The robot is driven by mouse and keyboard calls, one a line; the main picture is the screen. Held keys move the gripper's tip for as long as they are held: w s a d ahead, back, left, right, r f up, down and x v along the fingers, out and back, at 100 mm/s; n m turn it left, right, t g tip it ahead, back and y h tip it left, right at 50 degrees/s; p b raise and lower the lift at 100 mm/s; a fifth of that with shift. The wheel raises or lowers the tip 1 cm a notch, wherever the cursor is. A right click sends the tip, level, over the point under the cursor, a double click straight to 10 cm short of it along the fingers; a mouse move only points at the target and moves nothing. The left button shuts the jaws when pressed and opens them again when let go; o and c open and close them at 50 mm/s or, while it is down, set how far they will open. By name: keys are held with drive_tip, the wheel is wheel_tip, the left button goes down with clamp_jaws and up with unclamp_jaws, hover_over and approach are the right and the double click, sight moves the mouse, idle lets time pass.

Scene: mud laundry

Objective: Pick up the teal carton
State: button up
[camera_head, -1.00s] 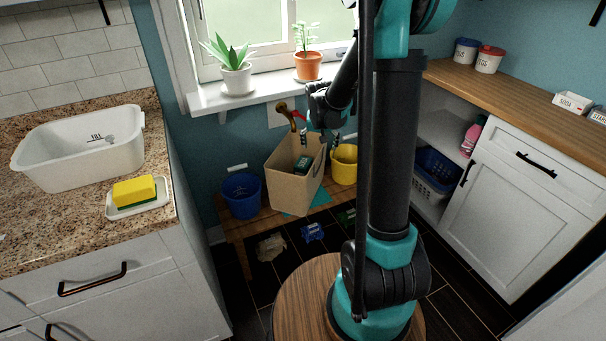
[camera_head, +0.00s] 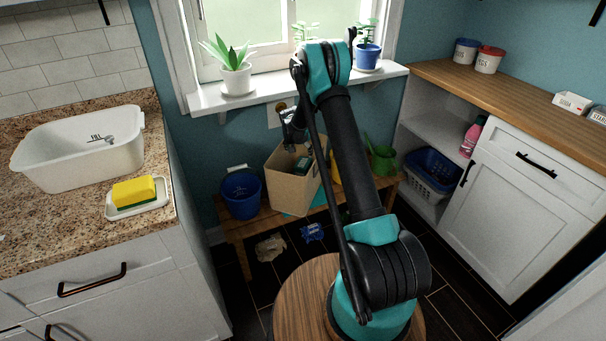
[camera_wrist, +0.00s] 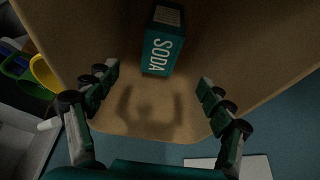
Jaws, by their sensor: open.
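The teal carton (camera_wrist: 162,50), with white "SODA" lettering and a patterned end, is inside an open cardboard box (camera_wrist: 110,30). In the head view the carton (camera_head: 303,166) shows as a small dark teal shape in the box (camera_head: 293,190). My gripper (camera_wrist: 158,78) is open, its dark jointed fingers spread on either side over the box. The carton lies ahead of the fingertips, roughly centred between them and apart from both. A gripper-shaped shadow falls on the cardboard below the carton. In the head view my arm reaches to the box's top left, and the fingers are hard to see.
The box stands on a low wooden bench (camera_head: 232,228) between a blue bucket (camera_head: 240,196) and a partly hidden yellow bucket (camera_head: 335,170). A green watering can (camera_head: 383,159) is farther right. Crumpled paper (camera_head: 270,247) and a blue packet (camera_head: 312,232) lie below. The windowsill (camera_head: 270,97) holds potted plants.

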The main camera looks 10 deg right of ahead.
sight(302, 164)
drive_tip(key=x, duration=1)
drive_tip(key=shift+w+f, duration=0.1)
drive_tip(key=shift+f, duration=0.25)
drive_tip(key=shift+s+x, duration=0.15)
drive_tip(key=shift+x, duration=1.2)
drive_tip(key=shift+s+x, duration=0.1)
drive_tip(key=shift+x, duration=1.25)
drive_tip(key=shift+a+f, duration=0.1)
drive_tip(key=shift+f, duration=0.05)
drive_tip(key=c, duration=1.7)
